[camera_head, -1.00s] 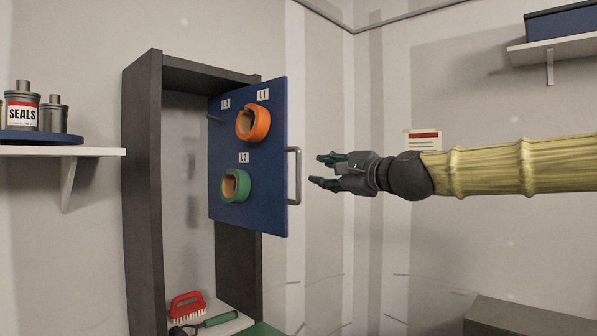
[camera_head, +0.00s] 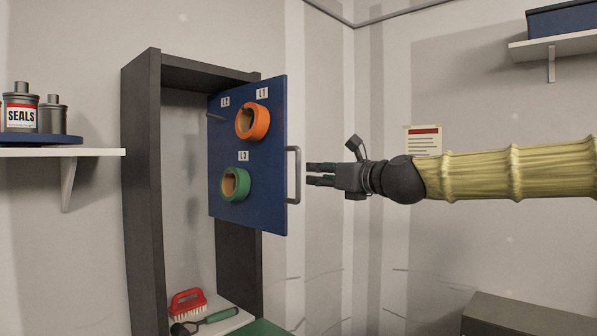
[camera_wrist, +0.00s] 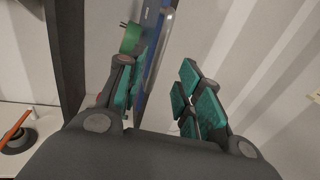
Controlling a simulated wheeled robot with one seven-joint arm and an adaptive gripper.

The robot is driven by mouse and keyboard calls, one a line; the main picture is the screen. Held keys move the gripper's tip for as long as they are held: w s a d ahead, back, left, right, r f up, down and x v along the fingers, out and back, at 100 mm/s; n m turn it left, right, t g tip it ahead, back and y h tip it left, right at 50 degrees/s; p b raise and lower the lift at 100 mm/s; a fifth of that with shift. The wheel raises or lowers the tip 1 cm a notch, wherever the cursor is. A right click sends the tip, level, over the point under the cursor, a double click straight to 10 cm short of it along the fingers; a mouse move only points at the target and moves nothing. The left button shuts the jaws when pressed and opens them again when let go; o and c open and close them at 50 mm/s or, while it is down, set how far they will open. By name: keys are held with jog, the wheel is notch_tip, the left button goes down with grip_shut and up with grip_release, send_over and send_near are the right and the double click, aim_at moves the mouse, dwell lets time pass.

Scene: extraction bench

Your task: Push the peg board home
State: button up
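The peg board (camera_head: 225,140) is a blue panel in the head view, swung out of a dark upright frame (camera_head: 142,190). It carries an orange ring (camera_head: 264,121) by label L1 and a green ring (camera_head: 243,185) below label L3. A bare peg (camera_head: 215,118) shows below label L2. A grey bar handle (camera_head: 298,160) is on its right edge. My gripper (camera_head: 312,174) is open and empty just right of the handle, level with its middle. In the wrist view my gripper (camera_wrist: 160,85) shows its teal-padded fingers apart, with the board's edge (camera_wrist: 155,65) beyond the left fingers.
A shelf (camera_head: 95,152) with several grey containers is at left. Another shelf (camera_head: 575,46) holds a blue box (camera_head: 565,20). A dark box top (camera_head: 530,318) is at lower right.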

aim_at(300, 172)
jog(key=p+x, duration=0.3)
jog(key=x, duration=0.6)
jog(key=shift+w+a, duration=0.25)
jog(key=shift+a, duration=0.05)
jog(key=shift+c, duration=0.3)
grip_shut()
